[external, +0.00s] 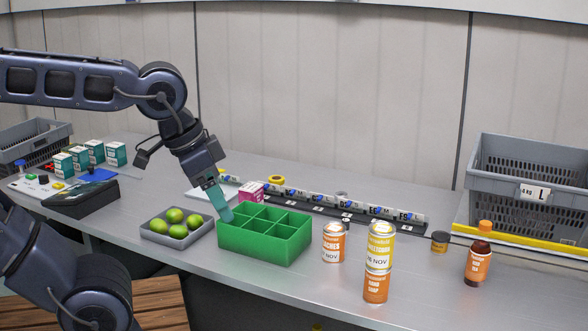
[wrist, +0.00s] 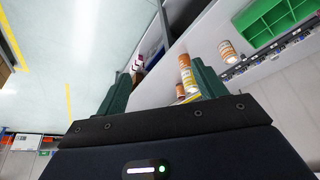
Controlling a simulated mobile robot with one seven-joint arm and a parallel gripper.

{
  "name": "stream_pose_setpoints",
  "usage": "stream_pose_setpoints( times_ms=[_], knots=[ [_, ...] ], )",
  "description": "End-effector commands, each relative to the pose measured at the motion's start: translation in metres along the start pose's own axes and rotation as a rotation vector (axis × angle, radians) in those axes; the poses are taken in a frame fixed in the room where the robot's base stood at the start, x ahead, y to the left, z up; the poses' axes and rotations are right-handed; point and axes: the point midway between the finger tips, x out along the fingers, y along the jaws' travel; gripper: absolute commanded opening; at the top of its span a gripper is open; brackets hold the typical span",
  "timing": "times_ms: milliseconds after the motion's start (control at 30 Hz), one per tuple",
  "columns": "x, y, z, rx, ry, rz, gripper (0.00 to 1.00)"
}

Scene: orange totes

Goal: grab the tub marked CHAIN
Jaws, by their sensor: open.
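I cannot read CHAIN on anything in view. A small tub with a dark lid and orange-yellow body (external: 439,242) stands at the right of the table; its label is too small to read. My gripper (external: 222,207) is at the left back corner of the green divided box (external: 262,247) in the external view; I cannot tell whether it touches it. In the wrist view my gripper (wrist: 161,74) has its two green fingers spread apart, with nothing held between them. The cans (wrist: 187,75) show beyond the right finger.
An orange-labelled can (external: 333,243) and two stacked cans (external: 377,268) stand right of the box. An orange bottle (external: 478,258) and grey basket (external: 530,185) are further right. A tray of green fruit (external: 152,236) sits left. A strip of labelled tubes (external: 340,208) lies behind.

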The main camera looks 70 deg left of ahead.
Motion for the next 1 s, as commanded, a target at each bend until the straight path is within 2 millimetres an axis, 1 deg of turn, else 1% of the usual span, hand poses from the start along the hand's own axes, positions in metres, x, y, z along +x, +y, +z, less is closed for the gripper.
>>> stream_pose_setpoints(
  times_ms=[67,167,267,467,600,767,800,1000],
  knots=[
    [0.0,0.0,-0.008,0.005,-0.003,-0.001,0.7],
    [0.0,-0.002,-0.028,0.021,-0.009,-0.003,0.7],
    [0.001,-0.003,-0.055,0.045,-0.015,-0.005,0.7],
    [0.011,-0.008,-0.113,0.095,-0.029,-0.003,0.7],
    [0.022,-0.014,-0.152,0.13,-0.036,0.001,0.7],
    [0.041,-0.022,-0.197,0.169,-0.046,0.009,0.7],
    [0.046,-0.025,-0.208,0.179,-0.046,0.011,0.7],
    [0.077,-0.039,-0.261,0.226,-0.055,0.027,0.7]
  ],
)
